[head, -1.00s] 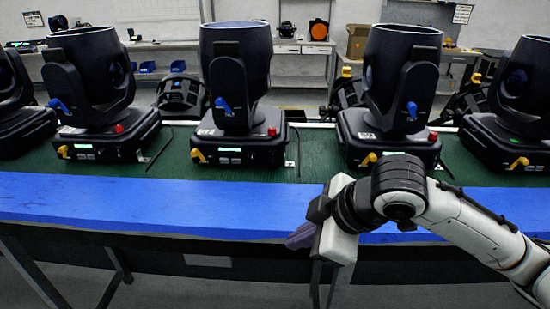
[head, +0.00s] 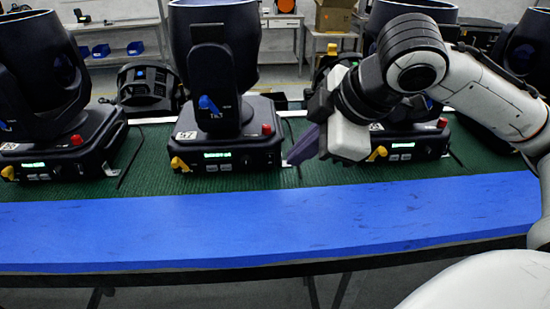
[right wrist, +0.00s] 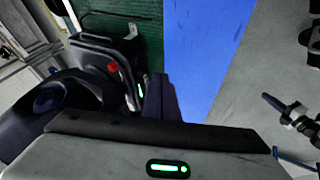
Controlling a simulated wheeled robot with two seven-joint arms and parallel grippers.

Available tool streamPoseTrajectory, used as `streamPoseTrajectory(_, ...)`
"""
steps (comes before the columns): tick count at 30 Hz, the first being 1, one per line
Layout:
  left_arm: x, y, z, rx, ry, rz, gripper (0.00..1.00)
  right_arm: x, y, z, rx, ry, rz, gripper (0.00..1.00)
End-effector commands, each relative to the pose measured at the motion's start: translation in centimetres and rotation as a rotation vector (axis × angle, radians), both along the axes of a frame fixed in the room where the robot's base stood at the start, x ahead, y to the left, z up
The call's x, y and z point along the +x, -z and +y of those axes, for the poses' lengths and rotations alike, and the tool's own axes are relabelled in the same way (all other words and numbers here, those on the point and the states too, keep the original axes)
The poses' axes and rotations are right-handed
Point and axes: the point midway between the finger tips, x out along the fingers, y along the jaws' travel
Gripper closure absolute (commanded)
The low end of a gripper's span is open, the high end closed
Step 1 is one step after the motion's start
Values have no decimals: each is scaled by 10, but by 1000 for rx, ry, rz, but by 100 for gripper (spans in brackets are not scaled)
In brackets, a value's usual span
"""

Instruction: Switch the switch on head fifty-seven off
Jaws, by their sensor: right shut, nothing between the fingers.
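Several black moving-head lights stand in a row. The middle one (head: 225,140) has a lit green display, a red knob (head: 267,129), a yellow lever (head: 179,163) and a blue lever (head: 208,105). Its white label (head: 186,135) is too small to read surely. My right gripper (head: 303,148) is shut and empty, its dark fingers pointing left, just right of the middle head's base and apart from it in the picture. In the right wrist view the fingers (right wrist: 160,98) show beside a head's base with a red knob (right wrist: 113,67). My left gripper is not in view.
The heads stand on a green mat (head: 150,195) with a blue strip (head: 250,225) along the table's front edge. My right arm partly hides the head (head: 405,145) on the right. Another head (head: 60,125) stands at the left. The blue strip is clear.

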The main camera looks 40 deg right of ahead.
Motion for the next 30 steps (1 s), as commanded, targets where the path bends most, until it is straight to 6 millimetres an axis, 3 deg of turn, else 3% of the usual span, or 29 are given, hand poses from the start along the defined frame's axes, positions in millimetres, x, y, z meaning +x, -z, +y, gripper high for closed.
streamPoseTrajectory(5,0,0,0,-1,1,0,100,8,14,2,3,-2,5,100)
streamPoseTrajectory(18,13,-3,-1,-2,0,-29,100,60,86,7,4,1,3,100)
streamPoseTrajectory(24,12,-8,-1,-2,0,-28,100,83,86,-9,2,1,1,100)
streamPoseTrajectory(30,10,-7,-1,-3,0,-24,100,90,88,-13,1,-1,0,100)
